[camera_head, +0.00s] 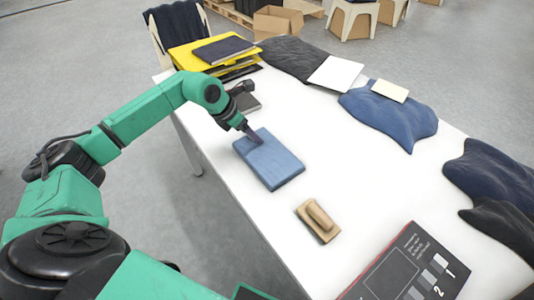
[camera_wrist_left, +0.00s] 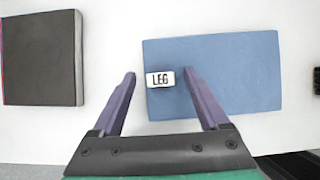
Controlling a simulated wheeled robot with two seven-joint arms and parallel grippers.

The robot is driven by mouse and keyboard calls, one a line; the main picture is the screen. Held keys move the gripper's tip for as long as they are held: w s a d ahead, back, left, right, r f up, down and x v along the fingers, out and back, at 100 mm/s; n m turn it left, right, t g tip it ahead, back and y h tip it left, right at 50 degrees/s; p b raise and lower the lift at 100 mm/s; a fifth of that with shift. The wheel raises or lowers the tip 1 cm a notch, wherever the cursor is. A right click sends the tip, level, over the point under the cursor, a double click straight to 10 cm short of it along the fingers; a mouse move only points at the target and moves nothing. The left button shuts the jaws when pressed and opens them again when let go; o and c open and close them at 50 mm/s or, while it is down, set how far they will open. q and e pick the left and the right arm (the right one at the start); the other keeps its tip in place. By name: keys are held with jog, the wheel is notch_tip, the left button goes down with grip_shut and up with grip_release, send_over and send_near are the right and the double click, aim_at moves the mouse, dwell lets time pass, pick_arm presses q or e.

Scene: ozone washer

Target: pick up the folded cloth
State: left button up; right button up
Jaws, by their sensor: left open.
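The folded cloth (camera_head: 275,165) is a flat blue rectangle lying on the white table. It also shows in the left wrist view (camera_wrist_left: 240,65), with a small white label (camera_wrist_left: 160,79) reading "LEG" at its left edge. My left gripper (camera_head: 256,138) is at the cloth's far end in the head view. In the wrist view its purple fingers (camera_wrist_left: 159,74) are apart, one over bare table left of the cloth and one over the cloth, with the label between the tips. Whether the fingers touch the cloth is unclear. My right gripper is out of view.
A tan block with a rounded grip (camera_head: 318,220) lies nearer on the table (camera_head: 345,180). A dark flat item (camera_wrist_left: 40,57) lies left of the cloth in the wrist view. Blue cloth (camera_head: 388,119), dark garments (camera_head: 492,175) and a printed board (camera_head: 410,268) lie to the right.

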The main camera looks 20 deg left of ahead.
pick_arm(q)
jog(key=shift+r, duration=0.1)
grip_shut()
